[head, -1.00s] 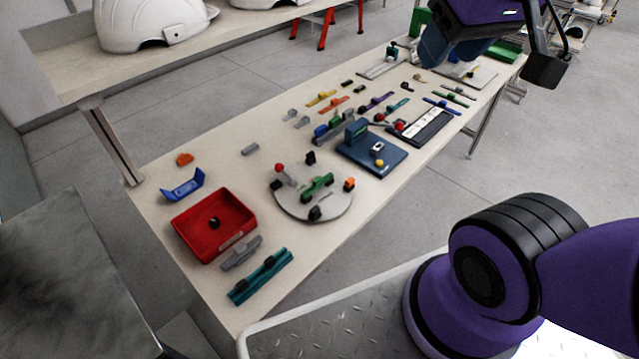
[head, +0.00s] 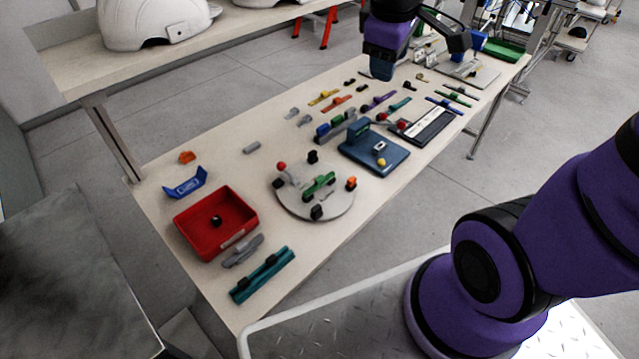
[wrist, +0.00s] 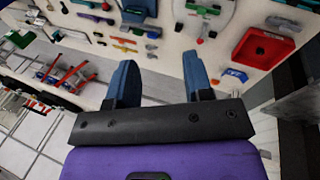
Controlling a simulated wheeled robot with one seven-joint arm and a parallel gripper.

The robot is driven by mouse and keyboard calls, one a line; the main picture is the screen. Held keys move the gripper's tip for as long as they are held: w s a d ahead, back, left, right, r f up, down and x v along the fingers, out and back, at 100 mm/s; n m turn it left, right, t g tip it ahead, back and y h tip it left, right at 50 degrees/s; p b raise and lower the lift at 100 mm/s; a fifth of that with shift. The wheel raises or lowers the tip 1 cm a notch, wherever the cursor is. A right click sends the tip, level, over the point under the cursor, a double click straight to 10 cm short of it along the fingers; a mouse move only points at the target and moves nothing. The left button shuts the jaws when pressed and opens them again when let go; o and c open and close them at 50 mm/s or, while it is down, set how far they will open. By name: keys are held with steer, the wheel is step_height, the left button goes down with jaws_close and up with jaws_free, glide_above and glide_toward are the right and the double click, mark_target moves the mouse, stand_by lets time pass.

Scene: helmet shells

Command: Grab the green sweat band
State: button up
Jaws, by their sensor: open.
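A green band-like piece (head: 319,185) lies on the round grey plate (head: 338,207) near the middle of the table. In the wrist view a green piece (wrist: 203,10) shows on that plate at the top edge. Thin green strips (head: 460,90) also lie toward the far right of the table; I cannot tell which green piece is the sweat band. My gripper (head: 381,72) is over the far part of the table, above and apart from the pieces. In the wrist view its two blue fingers (wrist: 159,88) are wide apart with nothing between them.
A red tray (head: 183,222), a blue bracket (head: 185,184) and a teal bar (head: 262,275) lie at the near left. A dark blue fixture (head: 385,163) and a white-topped tray (head: 430,127) stand right of the plate. Several coloured strips lie behind.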

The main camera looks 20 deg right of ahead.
steer(key=w+a+f+n+g, duration=0.2)
steer(key=w+f+n, duration=0.65)
steer(key=f, duration=0.45)
steer(key=n+g+y, duration=0.1)
steer(key=n+y, duration=0.1)
steer(key=n, duration=0.4)
glide_above(317, 180)
steer(key=f, duration=1.5)
steer(key=shift+w+d, duration=0.3)
steer(key=shift+d, duration=0.05)
steer(key=shift+a+f+n+y, duration=0.2)
steer(key=shift+f+n+y, duration=0.1)
steer(key=shift+f+n, duration=0.05)
steer(key=shift+a+f, duration=0.1)
steer(key=shift+f, duration=0.2)
step_height(317, 180, down, 4)
steer(key=shift+f, duration=0.2)
steer(key=shift+s+f, duration=0.2)
steer(key=shift+f, duration=2.85)
jaws_close()
